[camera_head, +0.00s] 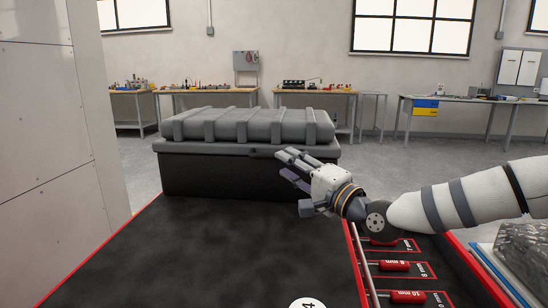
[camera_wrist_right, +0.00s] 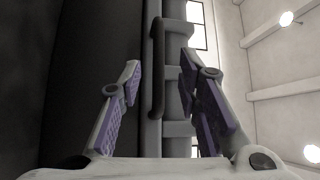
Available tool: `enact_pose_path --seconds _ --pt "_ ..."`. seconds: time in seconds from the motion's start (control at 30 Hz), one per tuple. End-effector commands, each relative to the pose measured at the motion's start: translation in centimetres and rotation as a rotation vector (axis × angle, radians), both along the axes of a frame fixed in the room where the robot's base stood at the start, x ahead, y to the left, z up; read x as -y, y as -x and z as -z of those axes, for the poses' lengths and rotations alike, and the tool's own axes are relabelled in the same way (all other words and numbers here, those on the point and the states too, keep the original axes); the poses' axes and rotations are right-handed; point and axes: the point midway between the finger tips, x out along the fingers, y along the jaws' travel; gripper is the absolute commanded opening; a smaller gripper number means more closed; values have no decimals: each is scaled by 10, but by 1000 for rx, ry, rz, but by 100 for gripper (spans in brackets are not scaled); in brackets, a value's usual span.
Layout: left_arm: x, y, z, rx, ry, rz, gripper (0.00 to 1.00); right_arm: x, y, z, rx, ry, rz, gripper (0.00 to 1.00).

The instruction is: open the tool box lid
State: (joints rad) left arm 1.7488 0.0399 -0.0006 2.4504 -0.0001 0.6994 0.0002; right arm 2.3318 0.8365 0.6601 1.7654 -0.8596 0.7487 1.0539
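The tool box (camera_head: 215,176) is a black case at the far end of the dark bench top. Its grey ribbed lid (camera_head: 245,126) lies shut on it. My right gripper (camera_head: 286,163) is at the right part of the box front, near the lid's lower edge. In the right wrist view the two purple-padded fingers (camera_wrist_right: 160,65) are spread apart. The lid edge and a dark handle-like bar (camera_wrist_right: 157,85) show between them; I cannot tell whether they touch. My left gripper is not in view.
The black bench top (camera_head: 200,255) with red edges is clear before the box, apart from a white round label. A tray of red-handled tools (camera_head: 395,267) lies at the lower right. A grey panel wall (camera_head: 50,150) stands at the left. Workbenches (camera_head: 300,92) stand far behind.

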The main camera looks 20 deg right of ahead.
Motion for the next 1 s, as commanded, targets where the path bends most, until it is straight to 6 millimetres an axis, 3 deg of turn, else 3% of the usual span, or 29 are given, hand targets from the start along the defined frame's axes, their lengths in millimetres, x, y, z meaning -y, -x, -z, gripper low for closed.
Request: enact_pose_path --seconds 0.1,0.23,0.57,0.6,0.73,1.0 --pt "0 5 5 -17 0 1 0 -12 -26 1 -4 3 -1 31" --pt "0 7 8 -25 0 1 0 -19 -44 -3 -3 1 -1 31" --pt "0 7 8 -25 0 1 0 -22 -52 -8 0 -1 0 31" --pt "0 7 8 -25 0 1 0 -22 -52 -8 0 -1 0 29" --pt "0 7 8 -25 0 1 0 -22 -52 -8 0 -1 0 0" --pt "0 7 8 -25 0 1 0 -22 -52 -9 0 0 0 0"
